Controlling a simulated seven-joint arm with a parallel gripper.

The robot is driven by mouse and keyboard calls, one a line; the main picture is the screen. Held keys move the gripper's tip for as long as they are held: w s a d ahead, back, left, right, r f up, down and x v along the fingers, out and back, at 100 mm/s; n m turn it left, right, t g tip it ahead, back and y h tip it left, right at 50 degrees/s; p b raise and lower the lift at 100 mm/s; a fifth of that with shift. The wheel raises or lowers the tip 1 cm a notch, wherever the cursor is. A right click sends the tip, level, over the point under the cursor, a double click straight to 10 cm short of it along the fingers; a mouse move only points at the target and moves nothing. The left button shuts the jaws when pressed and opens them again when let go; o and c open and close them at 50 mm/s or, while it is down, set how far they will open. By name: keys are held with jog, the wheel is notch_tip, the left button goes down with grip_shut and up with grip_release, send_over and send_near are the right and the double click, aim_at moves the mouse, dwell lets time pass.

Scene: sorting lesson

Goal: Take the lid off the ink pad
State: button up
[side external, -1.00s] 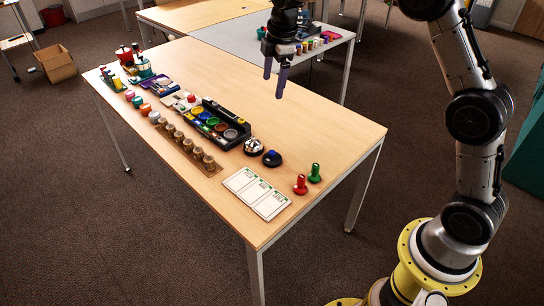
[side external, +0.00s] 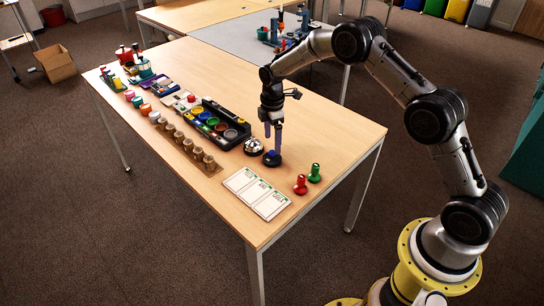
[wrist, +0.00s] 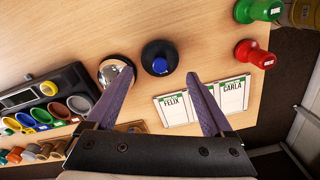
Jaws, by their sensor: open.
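A round black piece with a blue knob on top (side external: 272,161), which looks like the lidded ink pad, stands near the table's right part. It also shows in the wrist view (wrist: 160,62), upper middle, just beyond my fingertips. I cannot make out a seam between lid and pad. My gripper (side external: 272,141) points down with its purple fingers spread, low over the black piece. In the wrist view my gripper (wrist: 160,75) has one fingertip to each side of the blue knob, with nothing between them. In the side view the fingers partly overlap the piece, so contact is unclear.
A silver bell (side external: 253,146) stands right beside the black piece; my left finger overlaps it in the wrist view. A red stamp (side external: 300,185), a green stamp (side external: 314,173) and white name cards (side external: 257,194) lie nearby. A black paint tray (side external: 230,139) is left. The table's back right is clear.

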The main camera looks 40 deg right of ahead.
aim_at(272, 152)
jog(key=shift+a+f, duration=0.1)
jog(key=shift+f, duration=2.6)
jog(key=shift+c, duration=0.2)
grip_shut()
